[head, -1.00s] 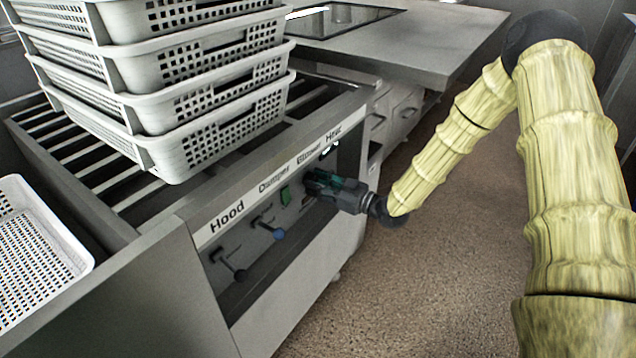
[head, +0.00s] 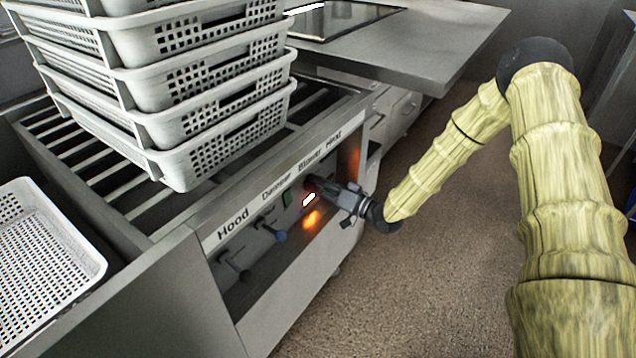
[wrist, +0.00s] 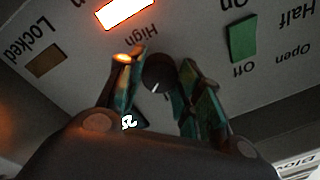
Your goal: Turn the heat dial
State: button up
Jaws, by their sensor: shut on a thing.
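The dial (wrist: 158,72) is a small round dark knob with a white pointer mark on the grey control panel. In the wrist view the panel's lettering is upside down, with "High" printed close to the dial. My gripper (wrist: 156,84) is shut on the dial, one finger on either side.
A green switch (wrist: 243,38) sits on the panel to the right. Stacked white perforated baskets (head: 215,145) stand on the slatted top. Another basket (head: 50,240) is at left. The floor (head: 430,270) is open.

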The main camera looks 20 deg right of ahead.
jog(key=m+p, duration=0.1)
jog(key=m, duration=0.3)
jog(key=shift+s+m, duration=0.1)
jog(key=shift+m, duration=0.2)
jog(key=shift+m+h, duration=0.3)
jog(key=shift+m, duration=1.1)
jog(key=shift+f, duration=0.1)
jog(key=o, duration=1)
jog(key=shift+d, duration=0.1)
jog(key=shift+o, duration=0.2)
jog(key=v, duration=1.2)
jog(key=shift+a, duration=0.2)
jog(key=shift+f, duration=0.2)
